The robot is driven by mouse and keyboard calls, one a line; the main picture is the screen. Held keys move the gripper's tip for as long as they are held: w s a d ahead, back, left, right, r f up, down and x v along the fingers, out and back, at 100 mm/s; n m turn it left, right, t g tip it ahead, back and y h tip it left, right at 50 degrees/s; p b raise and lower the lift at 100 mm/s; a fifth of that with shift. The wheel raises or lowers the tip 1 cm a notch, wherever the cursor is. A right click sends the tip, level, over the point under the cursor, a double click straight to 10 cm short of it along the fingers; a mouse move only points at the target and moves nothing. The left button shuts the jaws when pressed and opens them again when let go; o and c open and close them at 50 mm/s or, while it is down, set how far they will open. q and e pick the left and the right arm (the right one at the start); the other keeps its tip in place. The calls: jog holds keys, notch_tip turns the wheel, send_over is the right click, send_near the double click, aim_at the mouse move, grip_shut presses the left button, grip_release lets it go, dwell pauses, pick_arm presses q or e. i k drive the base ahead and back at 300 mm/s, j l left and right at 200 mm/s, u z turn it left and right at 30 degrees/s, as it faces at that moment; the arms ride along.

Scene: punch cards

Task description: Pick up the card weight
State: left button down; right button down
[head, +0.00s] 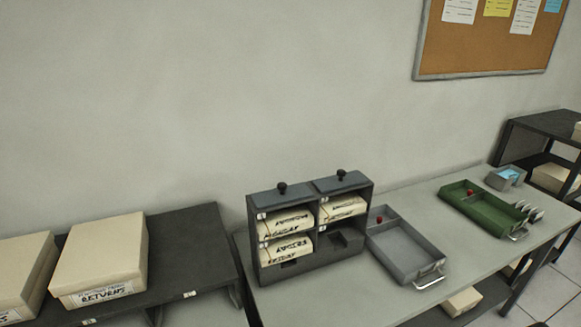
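No thing is marked as the card weight. Two flat dark grey plates with black knobs, a left one (283,194) and a right one (341,182), lie on top of the dark card rack (254,237). I cannot tell if either is a weight or a lid. A small red knob (379,220) shows in the grey tray (411,252), and another red knob (469,192) shows in the green tray (483,212). Neither of my grippers is in view.
The rack holds several labelled card bundles (286,250); its lower right slot looks empty. The table (335,298) is clear in front. A dark shelf (190,250) at left bears cream boxes (100,255). A small grey box (505,177) sits at the table's back right.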

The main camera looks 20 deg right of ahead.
aim_at(282, 194)
jog(key=z, duration=0.65)
jog(key=i+l+u, duration=0.2)
jog(key=i+u, duration=0.2)
jog(key=i+l+u, duration=0.25)
jog(key=u, duration=0.15)
jog(key=i+l+u, duration=0.2)
jog(key=l+u, duration=0.25)
jog(key=i+l+u, duration=0.15)
jog(key=l+u, duration=0.25)
jog(key=l, duration=0.1)
